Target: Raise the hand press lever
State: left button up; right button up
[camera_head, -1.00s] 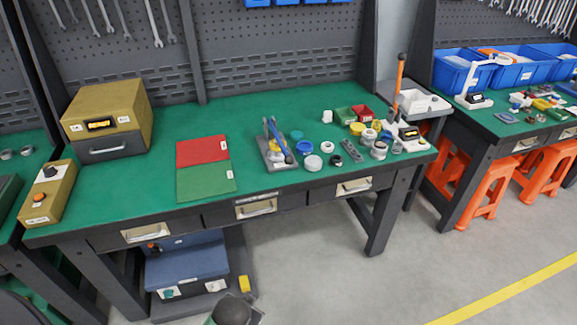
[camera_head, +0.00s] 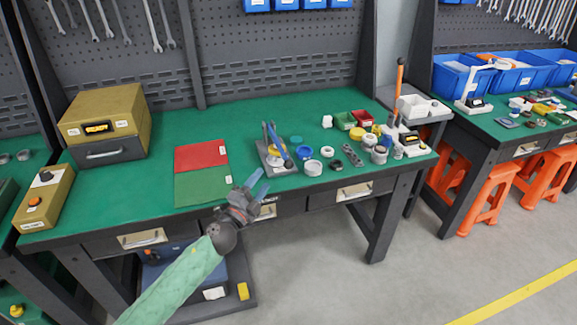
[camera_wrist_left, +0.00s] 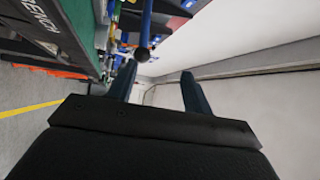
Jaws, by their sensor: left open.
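A small press-like device (camera_head: 281,164) with a grey base and a slanted blue lever (camera_head: 277,141) stands on the green table, near the front edge. A second device (camera_head: 411,148), white with a tall upright orange lever (camera_head: 398,83), stands at the table's right end. I cannot tell for sure which is the hand press. My left gripper (camera_head: 257,184) is open and empty, in front of the table edge, below and left of the blue-lever device. In the left wrist view, a blue rod with a dark round end (camera_wrist_left: 143,52) shows beyond the open left gripper (camera_wrist_left: 160,84). My right gripper is out of view.
A red-and-green mat (camera_head: 203,187) lies left of the blue-lever device. Several rings and caps, including a white ring (camera_head: 313,167), lie to its right. A yellow-brown box (camera_head: 105,110) stands at the left. The table's back middle is clear.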

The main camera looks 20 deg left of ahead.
aim_at(285, 164)
pick_arm(q)
jog(key=w+d+m+g+h, duration=0.1)
jog(key=w+m+g+h, duration=0.1)
jog(key=w+m, duration=0.1)
jog(key=w+d+m+g+h+p, duration=0.1)
jog(key=w+d+m+g+h, duration=0.1)
jog(key=m, duration=0.4)
jog(key=w+d+m+g+h+p, duration=0.1)
jog(key=w+m+g+h, duration=0.2)
jog(key=w+m+h, duration=0.1)
jog(key=shift+w+d+m, duration=0.25)
jog(key=shift+w+m, duration=0.25)
jog(key=shift+m, duration=0.2)
jog(key=shift+w+d+f, duration=0.1)
jog(key=shift+w+d, duration=0.4)
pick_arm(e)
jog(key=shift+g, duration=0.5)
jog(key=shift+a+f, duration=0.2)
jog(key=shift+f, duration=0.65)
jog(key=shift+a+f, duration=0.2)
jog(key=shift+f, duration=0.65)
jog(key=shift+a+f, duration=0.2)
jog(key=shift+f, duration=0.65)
pick_arm(q)
grip_shut()
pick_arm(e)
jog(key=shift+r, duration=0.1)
